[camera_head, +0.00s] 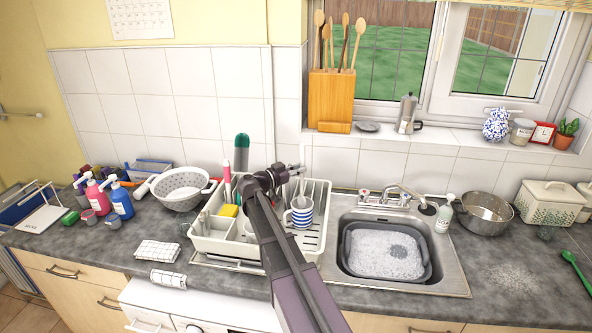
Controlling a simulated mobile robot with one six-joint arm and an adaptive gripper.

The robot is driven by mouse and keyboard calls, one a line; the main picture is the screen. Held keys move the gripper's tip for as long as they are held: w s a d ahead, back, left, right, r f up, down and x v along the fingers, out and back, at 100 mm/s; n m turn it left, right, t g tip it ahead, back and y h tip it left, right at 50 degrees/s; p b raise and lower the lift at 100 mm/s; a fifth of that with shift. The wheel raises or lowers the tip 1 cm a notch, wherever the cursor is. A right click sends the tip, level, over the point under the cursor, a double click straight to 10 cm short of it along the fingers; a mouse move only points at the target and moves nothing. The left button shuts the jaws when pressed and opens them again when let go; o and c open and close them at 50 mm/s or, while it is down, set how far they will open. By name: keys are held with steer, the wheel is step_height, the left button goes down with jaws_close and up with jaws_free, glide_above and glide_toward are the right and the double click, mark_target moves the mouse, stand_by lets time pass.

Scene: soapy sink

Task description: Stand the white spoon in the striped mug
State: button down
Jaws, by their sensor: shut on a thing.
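The striped mug (302,216), white with blue bands, stands upright in the right part of the cream dish rack (322,212). My gripper (299,173) is above the mug, reached over from the front by my dark arm. It is shut on the white spoon (303,157), which is held about upright over the mug. The spoon is thin and pale against the white tiles. I cannot tell whether its lower end is inside the mug or just above the rim. My arm hides part of the rack.
A colander (181,188) and soap bottles (121,200) stand left. A steel pot (485,212) is right. A folded cloth (158,251) lies on the front worktop.

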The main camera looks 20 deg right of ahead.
steer(key=shift+f+b, duration=1.35)
steer(key=shift+f, duration=0.25)
steer(key=c, duration=0.5)
jaws_free()
steer(key=shift+a, duration=0.1)
steer(key=shift+s+a, duration=0.4)
steer(key=shift+a, duration=1.55)
steer(key=shift+s+a, duration=0.35)
steer(key=shift+a, duration=1.55)
steer(key=shift+s+a, duration=0.4)
steer(key=shift+a, duration=1.55)
